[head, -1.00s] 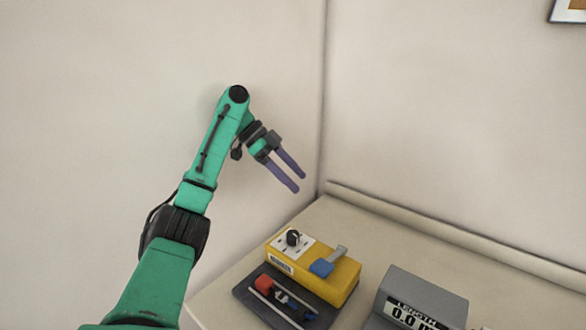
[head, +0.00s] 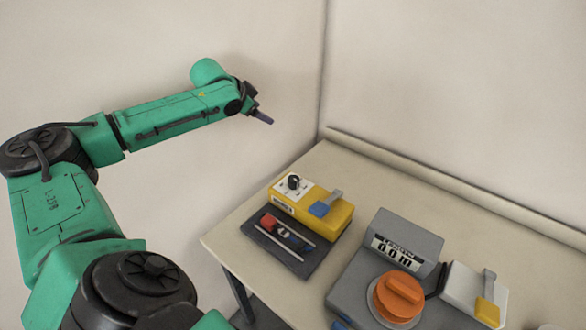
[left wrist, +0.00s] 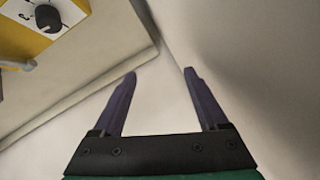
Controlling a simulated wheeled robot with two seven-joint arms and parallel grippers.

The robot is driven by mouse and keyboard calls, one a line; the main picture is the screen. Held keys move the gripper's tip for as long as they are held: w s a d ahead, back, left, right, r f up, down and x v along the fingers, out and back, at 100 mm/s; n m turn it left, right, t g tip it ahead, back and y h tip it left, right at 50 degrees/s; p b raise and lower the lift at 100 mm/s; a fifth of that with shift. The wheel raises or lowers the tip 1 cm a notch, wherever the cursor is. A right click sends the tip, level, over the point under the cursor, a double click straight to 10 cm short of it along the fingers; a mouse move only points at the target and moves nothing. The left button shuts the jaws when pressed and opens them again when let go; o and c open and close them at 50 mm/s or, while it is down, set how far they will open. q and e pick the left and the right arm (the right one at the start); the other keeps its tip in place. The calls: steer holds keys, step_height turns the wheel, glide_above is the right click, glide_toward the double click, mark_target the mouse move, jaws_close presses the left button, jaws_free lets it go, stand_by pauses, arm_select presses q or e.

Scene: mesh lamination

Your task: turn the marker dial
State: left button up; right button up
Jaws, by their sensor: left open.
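The marker dial (head: 293,182) is a black knob on a white plate at the left end of a yellow box (head: 334,217) on the table. In the left wrist view the dial (left wrist: 47,17) is at the top left, on the yellow box (left wrist: 20,40). My left gripper (head: 267,120) is in the air above and to the left of the dial, apart from it. In the left wrist view its two purple fingers (left wrist: 157,75) are spread with nothing between them. My right gripper is not in view.
A blue-tipped lever (head: 322,208) stands on the yellow box. A dark tray (head: 283,245) lies in front of it. To the right are a grey length display (head: 405,232), an orange knob (head: 398,297) and a white box with a yellow-tipped lever (head: 487,312). The table's back left is clear.

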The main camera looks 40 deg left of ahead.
arm_select(q)
steer(key=s+d+f+h+p, duration=0.1)
steer(key=s+d+f+h, duration=0.1)
steer(key=s+d+f, duration=0.4)
steer(key=n+h, duration=0.1)
steer(key=h, duration=0.1)
glide_toward(293, 178)
steer(key=shift+w+d+f+g+b, duration=0.2)
steer(key=shift+w+f+g+b, duration=0.1)
steer(key=shift+w+f+b, duration=0.6)
steer(key=x, duration=0.7)
steer(key=shift+w, duration=0.4)
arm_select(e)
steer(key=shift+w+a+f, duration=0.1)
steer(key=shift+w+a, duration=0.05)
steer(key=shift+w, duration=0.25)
